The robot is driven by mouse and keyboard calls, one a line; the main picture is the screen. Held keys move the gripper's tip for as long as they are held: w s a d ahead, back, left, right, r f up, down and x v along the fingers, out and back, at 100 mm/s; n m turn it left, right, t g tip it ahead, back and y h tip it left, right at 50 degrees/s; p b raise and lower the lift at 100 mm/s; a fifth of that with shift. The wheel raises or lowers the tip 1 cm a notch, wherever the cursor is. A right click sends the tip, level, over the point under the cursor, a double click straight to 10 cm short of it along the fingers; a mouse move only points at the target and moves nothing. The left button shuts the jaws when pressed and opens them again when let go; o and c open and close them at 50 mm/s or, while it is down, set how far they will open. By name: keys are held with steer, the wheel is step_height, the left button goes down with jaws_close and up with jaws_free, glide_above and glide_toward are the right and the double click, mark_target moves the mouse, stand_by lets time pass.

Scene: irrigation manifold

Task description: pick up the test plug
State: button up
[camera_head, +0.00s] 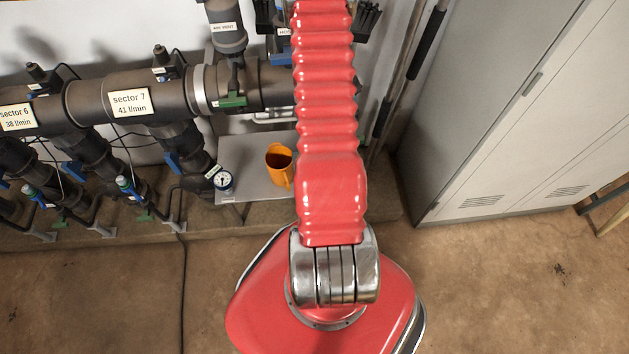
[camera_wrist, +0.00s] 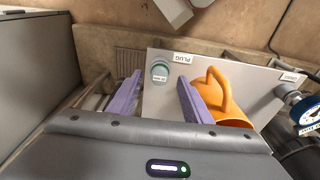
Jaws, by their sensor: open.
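The test plug (camera_wrist: 160,72) is a small grey-green round piece with a white label on its face. It stands on a light grey shelf (camera_wrist: 155,112) near a tag (camera_wrist: 184,58) reading PLUG. My gripper (camera_wrist: 159,78) is open, with its two purple fingers apart and nothing held between them. In the wrist picture the plug appears between the fingertips; I cannot tell how far beyond them it is. In the head view my red arm covers the gripper and I cannot see the plug.
A round gauge (camera_head: 222,180) is at the shelf's left end. Manifold pipes (camera_head: 110,100) run left; a grey cabinet (camera_head: 500,110) stands right.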

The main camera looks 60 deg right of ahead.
steer(key=shift+d+f, duration=0.1)
steer(key=shift+f, duration=0.9)
jaws_close()
steer(key=shift+r, duration=0.1)
stand_by(0.3)
step_height(320, 180, up, 10)
stand_by(1.2)
steer(key=shift+w, duration=0.15)
stand_by(0.5)
